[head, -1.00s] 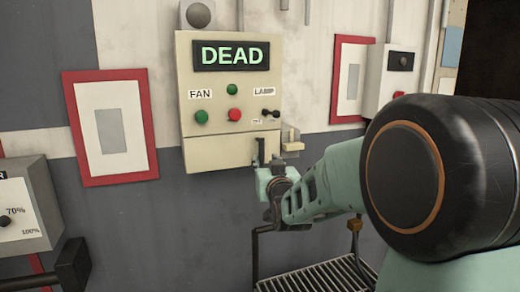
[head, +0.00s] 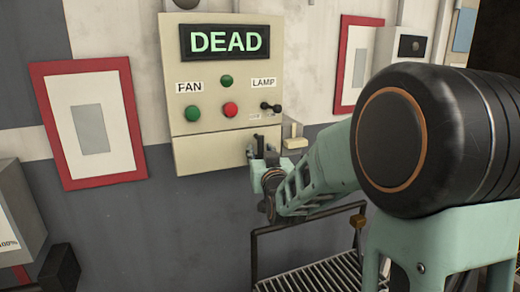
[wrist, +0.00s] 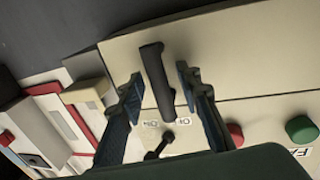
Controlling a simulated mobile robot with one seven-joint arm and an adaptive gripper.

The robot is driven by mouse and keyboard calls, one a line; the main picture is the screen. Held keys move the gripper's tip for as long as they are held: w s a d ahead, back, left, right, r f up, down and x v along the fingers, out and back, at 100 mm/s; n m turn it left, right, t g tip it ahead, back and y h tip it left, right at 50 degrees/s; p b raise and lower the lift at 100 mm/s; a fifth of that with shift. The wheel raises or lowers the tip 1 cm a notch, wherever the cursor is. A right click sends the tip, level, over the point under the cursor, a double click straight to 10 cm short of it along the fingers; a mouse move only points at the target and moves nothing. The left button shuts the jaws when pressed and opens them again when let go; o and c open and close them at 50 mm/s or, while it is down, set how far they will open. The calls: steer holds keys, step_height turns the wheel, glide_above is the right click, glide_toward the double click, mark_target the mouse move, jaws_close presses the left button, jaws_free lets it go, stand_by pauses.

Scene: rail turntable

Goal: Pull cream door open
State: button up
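The cream door (head: 207,155) is the lower panel of the cream control box and looks shut. Its dark upright handle (head: 259,144) is near the door's right end, partly hidden by my gripper (head: 266,168). In the wrist view, the door (wrist: 245,55) fills the upper right and the dark bar handle (wrist: 155,75) stands between my two fingers (wrist: 160,84). The fingers are open, one on each side of the handle, with visible gaps. I see no clear contact.
Above the door are a DEAD display (head: 225,41), green and red buttons (head: 230,109), and a black lever (head: 271,107). A small cream block (head: 294,136) juts out right of the box. Red-framed panels (head: 93,122) flank it. A slatted metal rack (head: 315,275) is below.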

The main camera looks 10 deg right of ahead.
jaws_close()
stand_by(0.3)
steer(key=shift+s+a, duration=0.1)
steer(key=shift+s, duration=0.1)
